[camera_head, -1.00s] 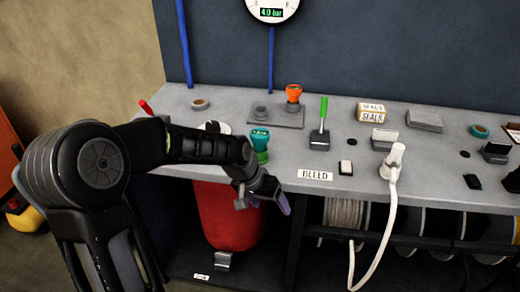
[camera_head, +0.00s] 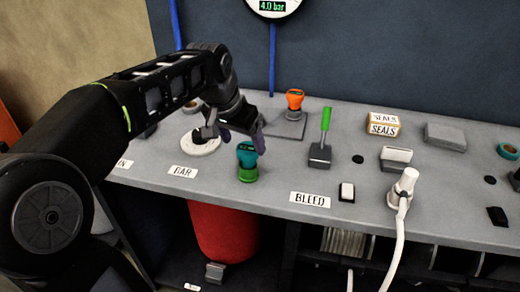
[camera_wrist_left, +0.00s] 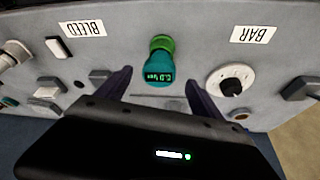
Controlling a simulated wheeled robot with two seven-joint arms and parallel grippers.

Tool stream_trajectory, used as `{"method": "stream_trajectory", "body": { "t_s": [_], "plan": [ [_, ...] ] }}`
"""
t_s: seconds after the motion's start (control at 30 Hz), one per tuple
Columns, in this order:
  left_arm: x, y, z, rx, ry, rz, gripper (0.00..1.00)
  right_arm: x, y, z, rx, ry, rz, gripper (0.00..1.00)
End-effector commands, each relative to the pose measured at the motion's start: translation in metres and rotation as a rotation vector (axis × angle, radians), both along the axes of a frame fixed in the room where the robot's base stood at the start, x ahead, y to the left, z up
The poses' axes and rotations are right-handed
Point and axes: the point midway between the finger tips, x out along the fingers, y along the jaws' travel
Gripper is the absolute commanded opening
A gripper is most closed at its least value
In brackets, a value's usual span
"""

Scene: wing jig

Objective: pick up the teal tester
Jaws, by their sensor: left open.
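The teal tester (camera_head: 247,155) stands upright on the grey bench in a green base, near the front edge between the BAR and BLEED labels. In the left wrist view the tester (camera_wrist_left: 159,68) shows a small lit readout and lies ahead of the fingers, roughly midway between them. My left gripper (camera_head: 242,128) is open and empty, just behind and above the tester in the head view. It also shows in the left wrist view (camera_wrist_left: 160,88), its two dark fingers apart. I cannot tell whether a finger touches the tester. My right gripper is not in view.
An orange-topped device (camera_head: 294,99) stands on a grey plate behind. A green-handled lever (camera_head: 324,135) is to the right. A white dial (camera_head: 200,143) is close left of the tester. A white hose plug (camera_head: 404,188) stands farther right, its hose hanging over the front edge.

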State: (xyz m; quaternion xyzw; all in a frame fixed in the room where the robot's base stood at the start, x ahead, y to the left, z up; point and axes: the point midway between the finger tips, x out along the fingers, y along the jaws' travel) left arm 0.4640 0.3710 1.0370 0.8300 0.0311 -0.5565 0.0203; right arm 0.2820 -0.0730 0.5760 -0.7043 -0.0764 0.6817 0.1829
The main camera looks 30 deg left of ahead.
Motion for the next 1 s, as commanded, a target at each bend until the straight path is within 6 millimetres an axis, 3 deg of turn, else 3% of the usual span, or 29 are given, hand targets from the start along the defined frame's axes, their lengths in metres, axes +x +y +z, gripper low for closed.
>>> {"method": "stream_trajectory", "body": {
  "t_s": [0.33, 0.63, 1.0],
  "plan": [
    [0.000, 0.000, 0.000, 0.000, 0.000, 0.000, 0.76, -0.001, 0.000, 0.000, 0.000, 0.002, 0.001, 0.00],
    [0.010, 0.000, -0.023, -0.001, 0.001, 0.000, 0.76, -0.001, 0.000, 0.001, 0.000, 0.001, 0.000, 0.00],
    [0.012, 0.000, -0.028, -0.001, 0.002, 0.001, 0.76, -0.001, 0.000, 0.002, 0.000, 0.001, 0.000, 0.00]
  ]
}}
